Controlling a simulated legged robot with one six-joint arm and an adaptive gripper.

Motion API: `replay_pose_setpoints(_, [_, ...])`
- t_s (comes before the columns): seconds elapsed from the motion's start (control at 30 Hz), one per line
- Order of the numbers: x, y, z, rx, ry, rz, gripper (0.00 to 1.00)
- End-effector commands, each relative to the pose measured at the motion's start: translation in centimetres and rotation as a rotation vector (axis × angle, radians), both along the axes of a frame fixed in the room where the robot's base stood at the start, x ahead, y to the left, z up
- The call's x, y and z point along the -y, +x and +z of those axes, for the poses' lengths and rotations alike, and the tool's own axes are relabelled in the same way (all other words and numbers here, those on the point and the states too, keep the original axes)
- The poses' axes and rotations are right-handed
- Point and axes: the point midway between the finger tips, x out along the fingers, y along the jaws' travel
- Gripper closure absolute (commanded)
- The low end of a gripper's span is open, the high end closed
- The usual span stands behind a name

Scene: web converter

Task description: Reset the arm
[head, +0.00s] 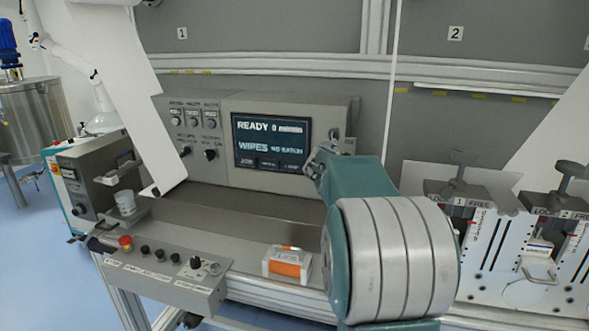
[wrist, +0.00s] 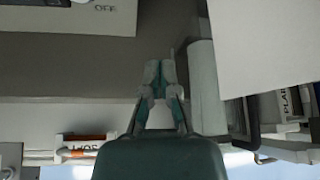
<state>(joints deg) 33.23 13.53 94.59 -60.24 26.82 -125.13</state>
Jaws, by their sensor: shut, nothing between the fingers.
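My gripper (wrist: 160,72) is in the middle of the wrist view, with its two fingers together and nothing between them. In the head view my arm rises at the right of centre, in front of the machine. The gripper's fingertips are hard to make out there. A grey control panel (head: 293,178) with a dark screen (head: 272,142) reading "READY" and "WIPES" stands behind the arm.
A small orange and white box (head: 287,262) lies on the ledge left of my arm. A button console (head: 165,268) with a red button stands at the left front. White sheet (head: 140,95) hangs at upper left. Clamps marked LOCK and FREE (head: 458,190) stand at right.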

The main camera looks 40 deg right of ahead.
Motion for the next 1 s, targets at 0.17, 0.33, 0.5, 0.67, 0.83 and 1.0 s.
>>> replay_pose_setpoints(0.17, [-0.3, 0.0, 0.1, 0.006, 0.004, -0.002, 1.0])
replay_pose_setpoints(0.33, [-4.4, -1.0, 1.0, 0.166, 0.141, -0.092, 1.0])
replay_pose_setpoints(0.5, [-11.8, -3.7, 1.4, 0.452, 0.437, -0.297, 1.0])
replay_pose_setpoints(0.67, [-18.5, -7.1, 0.8, 0.679, 0.727, -0.523, 1.0])
replay_pose_setpoints(0.83, [-25.3, -11.3, -0.7, 0.865, 1.027, -0.805, 1.0])
replay_pose_setpoints(1.0, [-31.4, -16.1, -2.8, 0.987, 1.295, -1.137, 1.0])
